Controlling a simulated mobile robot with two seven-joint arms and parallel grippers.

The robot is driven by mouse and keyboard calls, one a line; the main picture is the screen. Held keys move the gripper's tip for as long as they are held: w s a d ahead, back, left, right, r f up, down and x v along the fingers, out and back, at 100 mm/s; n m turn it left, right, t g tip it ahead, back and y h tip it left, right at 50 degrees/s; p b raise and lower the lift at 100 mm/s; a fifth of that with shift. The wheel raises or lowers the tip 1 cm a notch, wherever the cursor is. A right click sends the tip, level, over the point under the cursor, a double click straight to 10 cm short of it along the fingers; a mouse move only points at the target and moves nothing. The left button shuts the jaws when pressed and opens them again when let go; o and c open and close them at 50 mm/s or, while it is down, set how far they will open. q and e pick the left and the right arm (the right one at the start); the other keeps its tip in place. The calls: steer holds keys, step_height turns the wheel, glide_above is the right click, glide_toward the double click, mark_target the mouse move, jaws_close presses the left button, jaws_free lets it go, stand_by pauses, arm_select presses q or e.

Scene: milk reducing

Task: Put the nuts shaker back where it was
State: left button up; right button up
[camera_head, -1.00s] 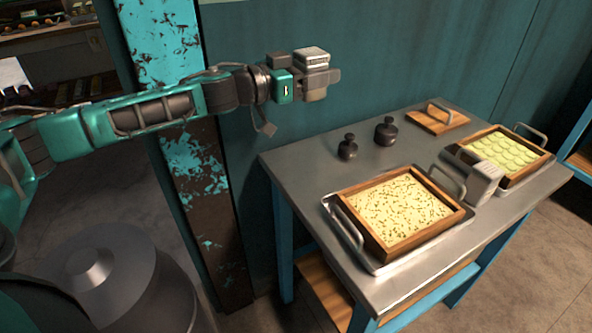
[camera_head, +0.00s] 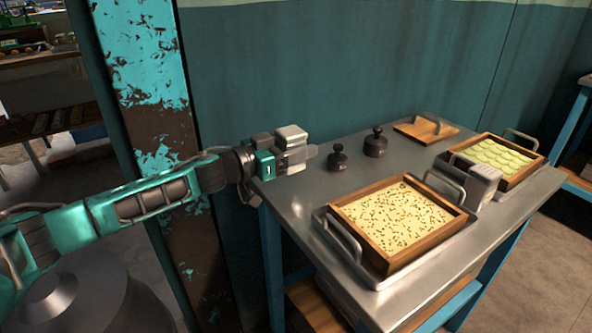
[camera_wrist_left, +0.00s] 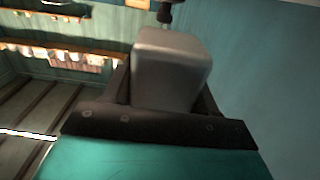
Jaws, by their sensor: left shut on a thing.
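My left gripper (camera_head: 296,155) is shut on a grey metal shaker (camera_head: 291,135), whose light top sticks up above the fingers. It is at the back left corner of the metal table (camera_head: 292,205), left of the small dark weights; I cannot tell how high above the tabletop it is. In the left wrist view the shaker (camera_wrist_left: 170,65) shows as a smooth grey block between the dark fingers. A similar grey shaker (camera_head: 484,182) stands on the table between the two trays. I cannot read which shaker holds nuts.
Two dark knobbed weights (camera_head: 375,145) (camera_head: 338,159) stand near the back. A wooden board with a handle (camera_head: 426,130) lies behind. A wooden frame of speckled filling (camera_head: 446,236) sits in a near tray; a green-filled frame (camera_head: 518,174) is at right.

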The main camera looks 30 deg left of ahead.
arm_select(q)
steer(key=shift+f+b, duration=0.8)
steer(key=shift+f, duration=1.25)
steer(key=shift+f, duration=0.15)
steer(key=o, duration=1.1)
steer(key=shift+o, duration=0.2)
steer(key=p+v, duration=0.1)
steer(key=v, duration=1.1)
